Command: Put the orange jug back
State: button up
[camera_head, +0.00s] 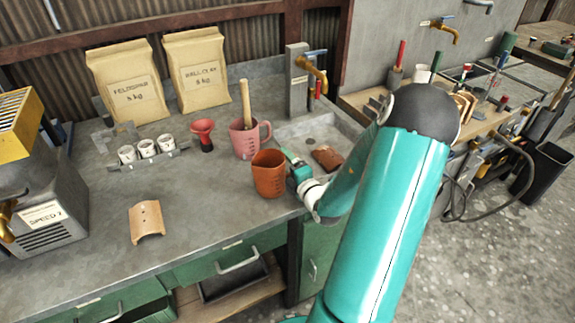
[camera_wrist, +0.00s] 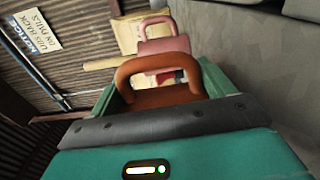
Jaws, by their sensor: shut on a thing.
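The orange jug (camera_head: 269,174) is upright near the front edge of the grey bench, left of the sink. I cannot tell whether its base touches the bench. My gripper (camera_head: 290,162) is at the jug's right side, shut on its handle. In the wrist view the orange handle (camera_wrist: 158,66) rises between the teal fingers, and the jug's body is mostly hidden. The pink jug (camera_head: 242,141), with a wooden tool standing in it, is just behind the orange jug; it also shows beyond the handle in the wrist view (camera_wrist: 155,46).
A red funnel (camera_head: 203,134) and a rack of white cups (camera_head: 146,150) stand to the left. A curved clay tile (camera_head: 147,221) lies at the front left. The front middle of the bench is clear.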

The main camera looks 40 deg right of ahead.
jog(key=shift+w+d+f, duration=0.1)
jog(key=shift+d+f, duration=0.1)
jog(key=shift+f, duration=0.1)
jog(key=o, duration=1.4)
jog(key=shift+a, duration=0.1)
jog(key=shift+o, duration=0.3)
